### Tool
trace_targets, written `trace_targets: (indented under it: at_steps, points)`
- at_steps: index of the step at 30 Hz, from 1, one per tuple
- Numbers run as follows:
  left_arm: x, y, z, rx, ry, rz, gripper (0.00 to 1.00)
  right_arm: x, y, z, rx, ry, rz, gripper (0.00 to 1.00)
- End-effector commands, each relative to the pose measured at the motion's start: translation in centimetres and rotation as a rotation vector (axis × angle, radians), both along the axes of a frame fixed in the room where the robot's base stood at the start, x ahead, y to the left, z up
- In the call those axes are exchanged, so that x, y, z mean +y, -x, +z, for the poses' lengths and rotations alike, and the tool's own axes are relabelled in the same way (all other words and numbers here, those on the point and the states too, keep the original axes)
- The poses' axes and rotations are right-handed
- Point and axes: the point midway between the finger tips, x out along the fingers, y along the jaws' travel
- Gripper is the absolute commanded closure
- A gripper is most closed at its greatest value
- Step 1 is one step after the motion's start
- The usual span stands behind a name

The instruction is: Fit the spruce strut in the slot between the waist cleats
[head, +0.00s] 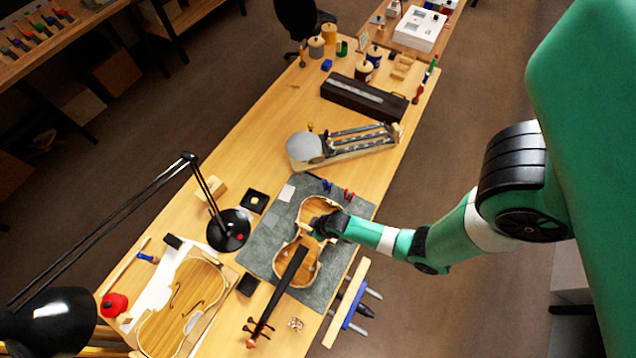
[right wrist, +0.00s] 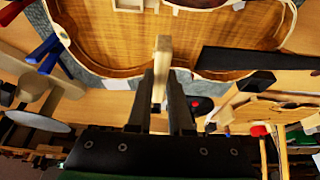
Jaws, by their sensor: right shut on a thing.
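The open violin body (head: 308,264) lies on a grey mat, its hollow inside facing up. My right gripper (head: 320,228) is over its waist. In the right wrist view, the right gripper (right wrist: 162,90) is shut on the pale spruce strut (right wrist: 162,62), whose end sticks out beyond the fingertips towards the violin body (right wrist: 105,40). A small pale block (right wrist: 133,5), perhaps a waist cleat, shows at the top edge. The slot itself cannot be made out, and I cannot tell whether the strut touches the body. My left gripper is out of view.
A dark neck (head: 288,278) extends over the body's near end. Red and blue clamps (head: 347,194) lie at the mat's (head: 262,243) far side. A black lamp (head: 230,232) stands left. A violin top plate (head: 182,305) lies front left, a clamp rack (head: 347,302) at the right edge.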

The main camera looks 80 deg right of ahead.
Motion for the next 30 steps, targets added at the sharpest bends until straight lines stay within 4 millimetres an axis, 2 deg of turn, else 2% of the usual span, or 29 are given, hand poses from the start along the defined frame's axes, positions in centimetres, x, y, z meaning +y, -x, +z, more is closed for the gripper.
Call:
trace_targets:
  at_steps: [8, 19, 30]
  points:
    - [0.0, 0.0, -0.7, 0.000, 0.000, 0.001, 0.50, 0.1, 0.0, -0.7, 0.000, -0.001, 0.001, 1.00]
    - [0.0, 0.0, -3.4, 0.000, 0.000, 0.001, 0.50, 0.1, 0.1, -3.4, 0.000, 0.000, 0.001, 1.00]
    - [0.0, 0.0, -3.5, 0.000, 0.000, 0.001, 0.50, 0.1, 0.1, -3.5, 0.000, 0.000, 0.001, 1.00]
